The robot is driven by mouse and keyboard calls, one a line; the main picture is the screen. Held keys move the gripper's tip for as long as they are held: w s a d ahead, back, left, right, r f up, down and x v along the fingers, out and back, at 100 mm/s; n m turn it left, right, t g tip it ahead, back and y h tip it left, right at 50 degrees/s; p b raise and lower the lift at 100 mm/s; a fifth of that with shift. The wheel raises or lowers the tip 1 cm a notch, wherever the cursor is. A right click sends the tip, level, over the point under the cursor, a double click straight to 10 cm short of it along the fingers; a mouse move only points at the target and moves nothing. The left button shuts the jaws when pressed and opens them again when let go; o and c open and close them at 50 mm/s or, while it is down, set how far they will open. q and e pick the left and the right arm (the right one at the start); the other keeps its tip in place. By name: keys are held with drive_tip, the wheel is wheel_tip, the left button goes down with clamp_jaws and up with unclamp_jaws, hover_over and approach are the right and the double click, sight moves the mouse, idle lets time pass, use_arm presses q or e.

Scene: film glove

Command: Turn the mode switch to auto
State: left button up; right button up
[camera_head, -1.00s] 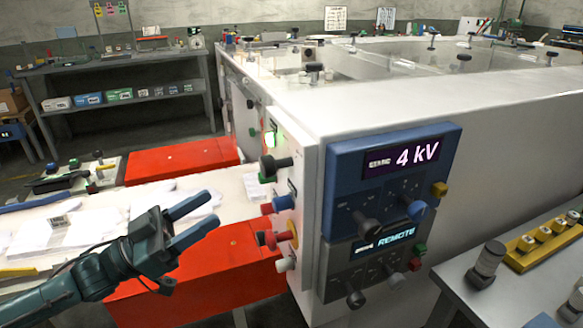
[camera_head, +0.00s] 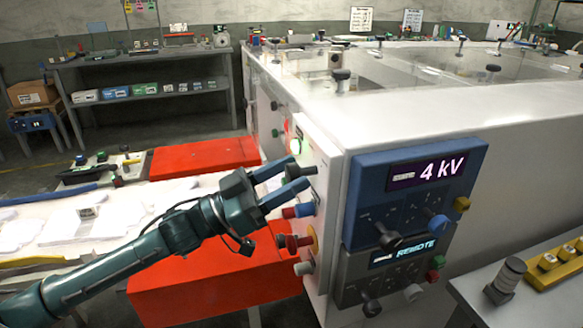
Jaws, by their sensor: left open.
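A white machine (camera_head: 420,110) carries a side panel (camera_head: 322,160) with a lit green lamp (camera_head: 296,143). No readable label shows which one is the mode switch. My left gripper (camera_head: 301,172) is open, with its fingertips at the black knob, one above and one below in the picture; I cannot tell if they touch it. The fingers hide part of the panel. My right gripper is not in view.
The machine's front has a blue panel (camera_head: 362,200) reading 4 kV and a grey panel (camera_head: 350,268) reading REMOTE, both with protruding knobs. Red boxes (camera_head: 190,290) and a white work surface (camera_head: 40,228) lie left. A grey bench (camera_head: 478,300) stands at the right.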

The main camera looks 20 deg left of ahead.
use_arm(q)
drive_tip(key=shift+w+d+r, duration=0.2)
drive_tip(key=shift+w+d, duration=0.1)
drive_tip(key=shift+d, duration=0.15)
drive_tip(key=c, duration=0.9)
